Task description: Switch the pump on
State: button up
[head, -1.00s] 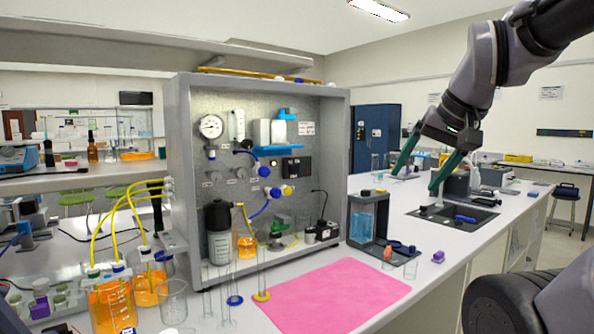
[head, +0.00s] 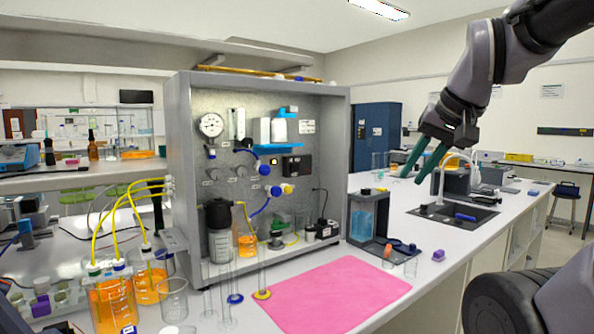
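The grey rig (head: 178,150) stands on the bench in the head view, with gauges, valves and tubing on its panel. A small black and grey unit with a cable (head: 322,231) sits at the right of its base; it may be the pump, but I cannot tell. A black box (head: 297,166) with a small panel is mounted above it. Any switch is too small to make out. My gripper (head: 411,179) is raised to the right of the rig, well away from it. Its green fingers point down and left, with a narrow gap and nothing seen between them.
A pink mat (head: 335,292) lies clear in front of the rig. Glass cylinders (head: 226,295) and orange-filled bottles (head: 112,305) stand at the left front. A dark stand with a blue-filled tank (head: 363,222) is right of the rig. A sink (head: 450,218) lies behind it.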

aim_at(293, 168)
jog(key=w+a+m+y, duration=0.1)
jog(key=w+a, duration=0.2)
jog(key=w+a+m+g+y, duration=0.1)
jog(key=w+a+m+y, duration=0.1)
jog(key=w+a, duration=0.1)
jog(key=w+a+m+g+y, duration=0.1)
jog(key=w+a+m+y, duration=0.1)
jog(key=w, duration=0.3)
jog(key=shift+w+a+r, duration=0.15)
jog(key=shift+a, duration=0.55)
grip_shut()
jog(key=w+a+m+y, duration=0.4)
jog(key=w+m, duration=0.1)
jog(key=w, duration=0.6)
jog(key=w+d+f+m+t, duration=0.1)
jog(key=w+f+m+t, duration=0.1)
jog(key=w, duration=0.5)
jog(key=w+d+f+m+t+y, duration=0.1)
jog(key=w+f+m+t, duration=0.2)
jog(key=w+m, duration=0.3)
jog(key=w+d+f+m+t, duration=0.1)
jog(key=w+f+m+t, duration=0.2)
jog(key=w, duration=0.7)
jog(key=shift+d+f+m+y, duration=0.3)
jog(key=shift+d+f+m, duration=0.1)
jog(key=shift+f+m, duration=0.5)
jog(key=shift+w, duration=0.1)
jog(key=x, duration=1.4)
jog(key=shift+a, duration=0.1)
